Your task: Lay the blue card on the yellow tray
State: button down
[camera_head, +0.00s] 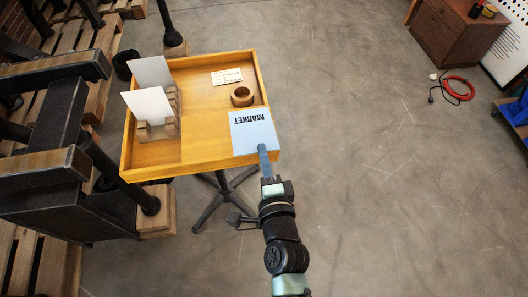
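The blue card (248,130), pale blue with the word MARKET upside down, is at the near right corner of the yellow tray (205,160). It covers part of the tray's right rim and reaches close to the front rim. I cannot tell whether it touches the tray or is just above it. My gripper (263,150) comes in from the near side and overlaps the card's near edge. Its fingers show as one narrow strip and look shut on that edge; the part under the card is hidden.
On the tray, a wooden rack (158,128) holds two white cards (148,106) at the left. A wooden ring (242,96) and a small printed card (227,77) lie behind the blue card. A dark press (50,150) stands close at left.

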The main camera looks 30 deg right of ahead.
notch_tip(320, 180, down, 6)
jog(key=b, duration=0.5)
jog(key=c, duration=1.5)
grip_release()
jog(key=shift+c, duration=0.2)
jog(key=o, duration=0.5)
jog(key=shift+o, duration=0.8)
jog(key=shift+f, duration=0.2)
jog(key=v, duration=0.3)
jog(key=b+v, duration=0.1)
jog(key=shift+s+f, duration=0.25)
jog(key=shift+f, duration=0.05)
jog(key=shift+a, duration=0.1)
